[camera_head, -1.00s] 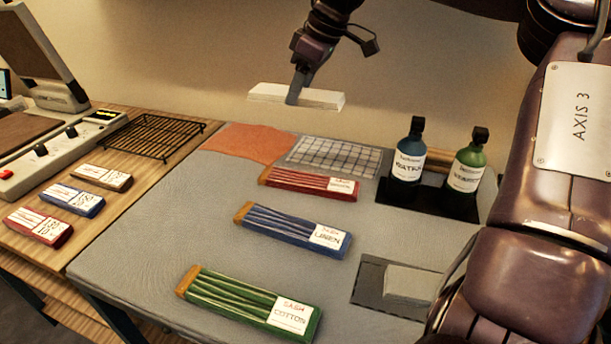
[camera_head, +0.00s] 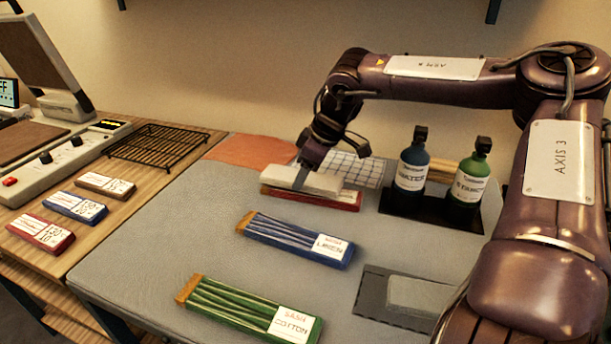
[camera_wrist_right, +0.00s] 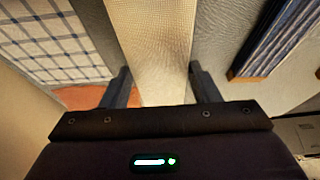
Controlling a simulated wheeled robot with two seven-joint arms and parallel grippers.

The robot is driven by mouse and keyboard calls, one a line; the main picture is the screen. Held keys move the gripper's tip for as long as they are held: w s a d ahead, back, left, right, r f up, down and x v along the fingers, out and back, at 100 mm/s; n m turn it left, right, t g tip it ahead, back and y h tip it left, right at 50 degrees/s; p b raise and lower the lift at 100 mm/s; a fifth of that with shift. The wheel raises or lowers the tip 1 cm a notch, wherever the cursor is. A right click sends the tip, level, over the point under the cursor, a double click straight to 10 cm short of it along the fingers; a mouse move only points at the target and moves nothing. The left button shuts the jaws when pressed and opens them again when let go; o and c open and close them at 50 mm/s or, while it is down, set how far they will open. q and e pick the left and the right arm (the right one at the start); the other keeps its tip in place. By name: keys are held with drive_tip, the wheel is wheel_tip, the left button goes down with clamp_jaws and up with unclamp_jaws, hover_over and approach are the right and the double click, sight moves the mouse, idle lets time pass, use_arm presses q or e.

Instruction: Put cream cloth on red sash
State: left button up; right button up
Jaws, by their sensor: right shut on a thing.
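The cream cloth (camera_head: 318,184), a flat pale folded strip, lies lengthwise over the red sash (camera_head: 338,204). In the head view it appears to touch the sash or sit very close to it. The sash's front edge and right end show below the cloth; most of its top is hidden. My right gripper (camera_head: 301,176) points down and is shut on the cloth near its left part. In the right wrist view, the cloth (camera_wrist_right: 150,45) runs between the two fingers of my right gripper (camera_wrist_right: 160,90). My left gripper is not in view.
A blue sash (camera_head: 297,238) and a green sash (camera_head: 250,308) lie nearer on the grey table. A checked cloth (camera_head: 360,172) and an orange cloth (camera_head: 250,150) lie behind. Blue (camera_head: 411,165) and green (camera_head: 470,177) bottles stand on a dark tray at right.

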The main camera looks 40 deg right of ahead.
drive_tip(key=shift+f, duration=0.6)
drive_tip(key=o, duration=1)
